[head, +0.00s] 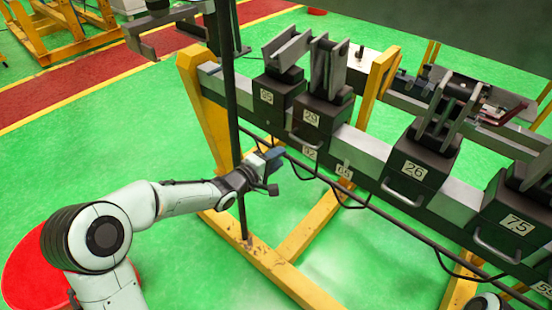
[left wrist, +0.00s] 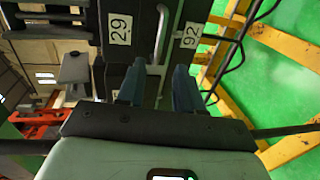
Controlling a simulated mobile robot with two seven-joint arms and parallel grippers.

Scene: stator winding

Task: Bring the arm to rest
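My left arm (head: 140,212) reaches in from the lower left of the head view. Its gripper (head: 271,160) is in front of the long machine frame, below the dark box labelled 29 (head: 318,117). In the left wrist view the two blue-grey fingers of the gripper (left wrist: 158,84) stand apart with nothing held between them. Beyond them are the box labelled 29 (left wrist: 118,50) and its metal handle (left wrist: 162,35). I cannot tell the exact gap between fingers and handle.
The grey beam (head: 372,150) carries several dark boxes, including 26 (head: 412,170) and 75 (head: 515,225), on yellow legs (head: 208,125). A black upright pole (head: 230,100) stands close to my left gripper, and cables hang below the beam. The green floor (head: 110,120) at left is clear.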

